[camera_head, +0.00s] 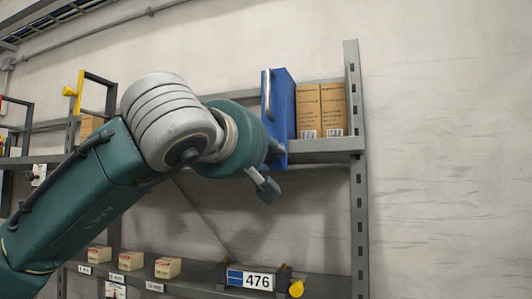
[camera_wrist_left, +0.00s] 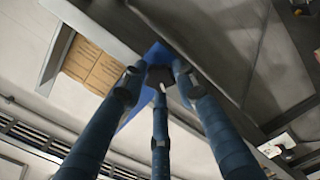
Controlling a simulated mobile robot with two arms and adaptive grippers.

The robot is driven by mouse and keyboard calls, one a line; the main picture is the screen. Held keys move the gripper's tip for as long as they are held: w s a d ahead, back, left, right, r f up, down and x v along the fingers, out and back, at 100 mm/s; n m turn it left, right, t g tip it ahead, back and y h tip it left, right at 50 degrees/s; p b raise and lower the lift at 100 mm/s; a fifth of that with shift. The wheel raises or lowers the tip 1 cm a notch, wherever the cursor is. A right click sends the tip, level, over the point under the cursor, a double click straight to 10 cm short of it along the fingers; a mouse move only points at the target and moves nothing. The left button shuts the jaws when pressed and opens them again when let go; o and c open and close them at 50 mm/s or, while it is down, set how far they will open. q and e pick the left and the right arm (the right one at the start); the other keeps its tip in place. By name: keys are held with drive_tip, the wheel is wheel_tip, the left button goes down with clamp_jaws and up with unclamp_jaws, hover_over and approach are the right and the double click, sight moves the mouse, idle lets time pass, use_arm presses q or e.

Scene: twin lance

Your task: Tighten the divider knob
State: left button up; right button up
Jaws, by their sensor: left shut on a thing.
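A blue divider (camera_head: 282,100) with a pale upright handle stands on the upper shelf, beside brown boxes. It also shows as a blue patch in the left wrist view (camera_wrist_left: 157,54). My left gripper (camera_head: 272,166) is at the lower front of the divider, by the shelf edge. In the left wrist view its three fingers (camera_wrist_left: 158,80) close around a dark knob (camera_wrist_left: 160,74) in front of the blue divider. In the head view the gripper and wrist hide the knob. My right gripper is in neither view.
Brown boxes (camera_head: 321,110) stand right of the divider on the upper shelf (camera_head: 327,146). A slotted post (camera_head: 357,200) bounds the rack at right. Another yellow knob (camera_head: 70,91) is at left.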

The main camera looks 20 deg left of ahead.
use_arm(q)
drive_tip(key=shift+s+r+m+p, duration=0.15)
drive_tip(key=shift+m+p, duration=0.4)
drive_tip(key=shift+m, duration=1.8)
drive_tip(key=shift+w+r+m+p, duration=0.15)
drive_tip(key=shift+m+p, duration=0.45)
drive_tip(key=shift+m, duration=1.7)
drive_tip(key=shift+s+r+m+p, duration=0.15)
drive_tip(key=shift+m+p, duration=0.4)
drive_tip(key=shift+m, duration=1.8)
drive_tip(key=shift+r, duration=0.1)
drive_tip(key=o, duration=1)
drive_tip(key=shift+o, duration=0.7)
drive_tip(key=shift+d, duration=0.15)
drive_tip(key=shift+d+f, duration=0.1)
drive_tip(key=shift+f, duration=0.1)
